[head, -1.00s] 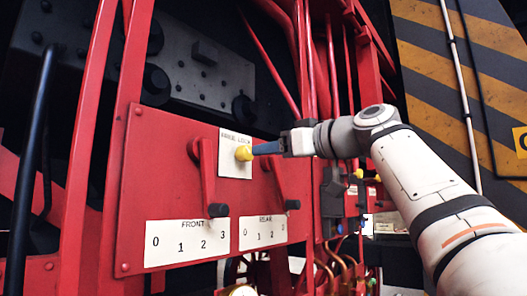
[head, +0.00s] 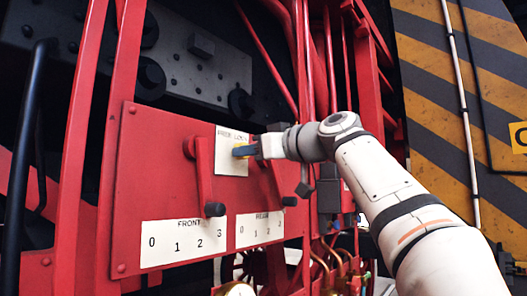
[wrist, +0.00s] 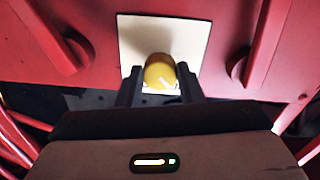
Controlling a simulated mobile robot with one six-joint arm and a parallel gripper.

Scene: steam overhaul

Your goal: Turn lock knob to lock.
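The yellow lock knob (wrist: 159,74) sticks out of a cream label plate (head: 231,141) on the red control panel (head: 140,180). The plate's lettering is only partly legible. My gripper (head: 245,152) is at the knob, with one dark finger on each side of it in the wrist view (wrist: 161,88). The fingers lie very close to the knob's sides; I cannot tell whether they press on it. In the head view the fingers hide most of the knob.
Red levers with dark ends, the front lever (head: 206,178) and the rear lever (head: 277,187), flank the knob closely. Below are the FRONT scale plate (head: 183,241) and a second scale plate (head: 260,229). Red pipes and posts stand right of the panel.

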